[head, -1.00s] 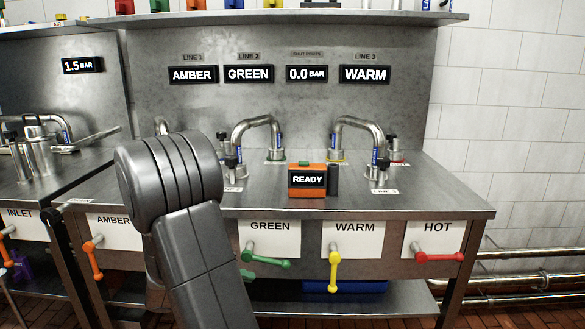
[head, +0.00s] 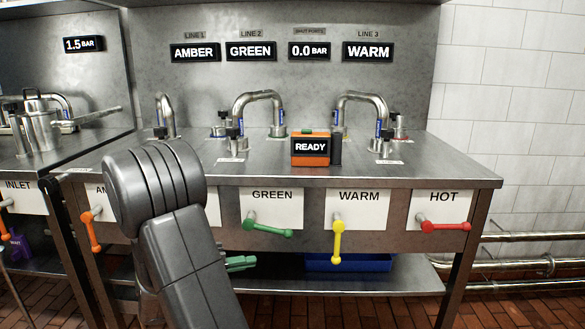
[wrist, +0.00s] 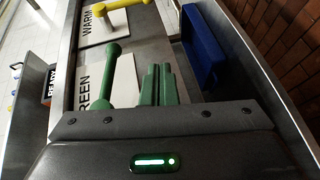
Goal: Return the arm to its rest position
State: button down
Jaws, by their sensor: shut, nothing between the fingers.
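My gripper (head: 240,263) shows in the head view as green fingers below the bench's front panel, partly behind my grey arm. In the wrist view the green fingers (wrist: 158,85) lie together, shut and empty. They point toward the bench front and are apart from the green valve handle (wrist: 105,78) beside them. My arm is bent, with a large grey joint in front of the bench's left half. In the head view the green valve handle (head: 268,229) lies nearly level and the yellow handle (head: 338,241) hangs down.
The red handle (head: 445,226) lies level at the right, and an orange handle (head: 92,230) hangs at the left. A blue bin (head: 348,263) sits on the lower shelf. The orange box (head: 310,160) reads READY. Pipes (head: 520,266) run along the right wall.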

jog(key=f+p+v, duration=0.1)
jog(key=v, duration=0.4)
jog(key=r+b+x, duration=0.1)
jog(key=b+x, duration=0.1)
jog(key=x, duration=0.5)
jog(key=w+a+r+m+g+y+p, duration=0.1)
jog(key=a+r+m+y+p, duration=0.2)
jog(key=p, duration=1.1)
jog(key=shift+w+a+r+g+y+p, duration=0.45)
jog(key=shift+a+y, duration=1.45)
jog(key=shift+y, duration=1.4)
